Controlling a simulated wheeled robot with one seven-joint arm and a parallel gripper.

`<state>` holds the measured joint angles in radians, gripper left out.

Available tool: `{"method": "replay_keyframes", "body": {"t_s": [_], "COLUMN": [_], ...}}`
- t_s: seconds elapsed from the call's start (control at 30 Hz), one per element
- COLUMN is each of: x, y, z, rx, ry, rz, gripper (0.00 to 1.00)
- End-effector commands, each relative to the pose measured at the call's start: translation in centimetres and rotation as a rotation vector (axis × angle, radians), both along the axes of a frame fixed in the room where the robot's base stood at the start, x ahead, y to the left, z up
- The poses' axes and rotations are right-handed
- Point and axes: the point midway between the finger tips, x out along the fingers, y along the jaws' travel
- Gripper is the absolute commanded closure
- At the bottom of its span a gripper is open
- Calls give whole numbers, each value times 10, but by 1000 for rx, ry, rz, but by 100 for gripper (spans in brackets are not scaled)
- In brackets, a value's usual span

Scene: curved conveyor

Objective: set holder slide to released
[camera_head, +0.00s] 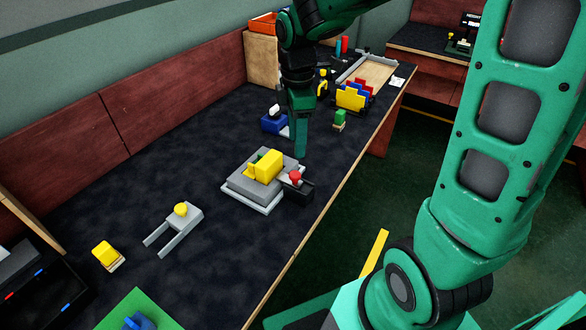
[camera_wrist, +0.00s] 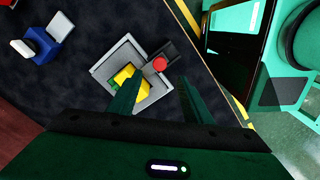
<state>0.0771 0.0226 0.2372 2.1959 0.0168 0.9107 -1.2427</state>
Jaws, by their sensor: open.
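A grey stepped holder (camera_head: 245,195) stands on the dark bench top in the middle of the head view, with a yellow block (camera_head: 267,166) in it and a bit of green beside the block. A red knob (camera_head: 295,177) sits on a dark slide block (camera_head: 299,191) at the holder's right side. My gripper (camera_head: 301,154) points down just behind the knob. In the wrist view the holder (camera_wrist: 107,70) and the red knob (camera_wrist: 160,64) show beyond my two open, empty fingers (camera_wrist: 160,84). The knob appears between the finger directions, apart from both.
A grey fork-shaped piece with a yellow knob (camera_head: 181,209) and a yellow block (camera_head: 107,254) lie to the left. A blue piece (camera_head: 273,123), a green block (camera_head: 340,117) and a colourful rack (camera_head: 354,96) stand behind. The bench's wooden edge (camera_head: 290,262) runs close on the right.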

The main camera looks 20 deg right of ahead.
Motion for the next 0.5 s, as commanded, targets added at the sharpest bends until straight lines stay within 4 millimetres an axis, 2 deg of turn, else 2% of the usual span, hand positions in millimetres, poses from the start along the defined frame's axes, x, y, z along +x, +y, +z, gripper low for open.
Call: {"method": "replay_keyframes", "body": {"t_s": [0.17,0.5], "x": [2,1], "y": [5,4], "z": [-15,-73], "rx": [4,3], "ry": [3,6], "rz": [31,26], "gripper": [55,55]}}
